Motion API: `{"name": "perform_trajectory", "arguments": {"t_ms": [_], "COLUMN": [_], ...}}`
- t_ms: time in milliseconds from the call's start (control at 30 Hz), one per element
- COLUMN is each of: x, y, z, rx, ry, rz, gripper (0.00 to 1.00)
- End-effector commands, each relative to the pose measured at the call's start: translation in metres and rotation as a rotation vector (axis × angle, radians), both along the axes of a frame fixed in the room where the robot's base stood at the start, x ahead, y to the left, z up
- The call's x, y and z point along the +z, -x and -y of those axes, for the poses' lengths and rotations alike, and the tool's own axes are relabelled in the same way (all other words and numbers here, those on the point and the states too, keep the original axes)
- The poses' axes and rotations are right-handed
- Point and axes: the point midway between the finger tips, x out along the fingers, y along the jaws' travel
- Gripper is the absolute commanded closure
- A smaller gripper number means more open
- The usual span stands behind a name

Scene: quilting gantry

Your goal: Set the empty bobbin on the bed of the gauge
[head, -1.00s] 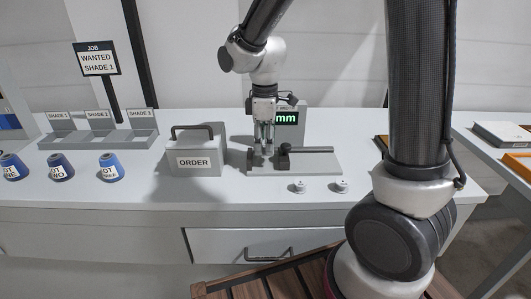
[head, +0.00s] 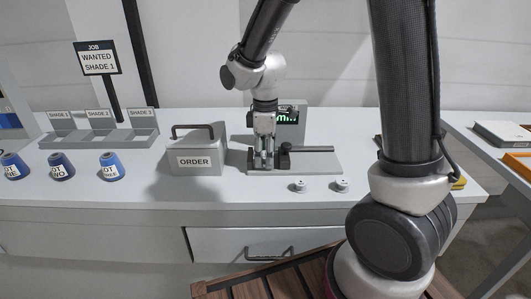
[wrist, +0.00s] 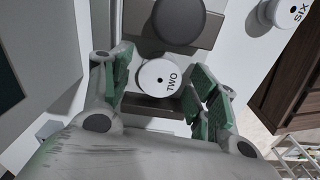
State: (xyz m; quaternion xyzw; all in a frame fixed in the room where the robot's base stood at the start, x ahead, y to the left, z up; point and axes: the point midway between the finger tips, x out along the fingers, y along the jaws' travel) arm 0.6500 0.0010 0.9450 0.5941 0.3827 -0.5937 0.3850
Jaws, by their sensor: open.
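My gripper (head: 264,162) is low over the left part of the gauge bed (head: 315,165). In the wrist view my gripper (wrist: 160,98) is open, with green-padded fingers on either side of a white bobbin marked TWO (wrist: 153,77). No thread shows on its top face. The gauge's dark knob (head: 285,149) stands right of the fingers. Its display (head: 287,116) is partly hidden by my gripper.
Two white bobbins (head: 299,186) (head: 341,186) stand on the table in front of the gauge; one marked SIX (wrist: 285,11) shows in the wrist view. A grey ORDER box (head: 196,150) stands left. Blue spools (head: 61,166) and a shade rack (head: 100,138) are farther left.

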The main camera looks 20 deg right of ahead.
Motion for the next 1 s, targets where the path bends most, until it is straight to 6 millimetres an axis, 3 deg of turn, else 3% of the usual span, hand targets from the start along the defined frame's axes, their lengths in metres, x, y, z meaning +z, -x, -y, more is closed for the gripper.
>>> {"name": "perform_trajectory", "arguments": {"t_ms": [233, 500, 700, 1000], "x": [0.017, 0.077, 0.111, 0.127], "y": [-0.001, 0.000, 0.000, 0.003], "z": [0.000, 0.000, -0.001, 0.004], "rx": [0.000, 0.000, 0.000, -0.022], "ry": [-0.002, -0.002, -0.001, -0.003], "rz": [0.004, 0.004, 0.003, 0.008], "gripper": [0.41, 0.41, 0.41, 0.41]}}
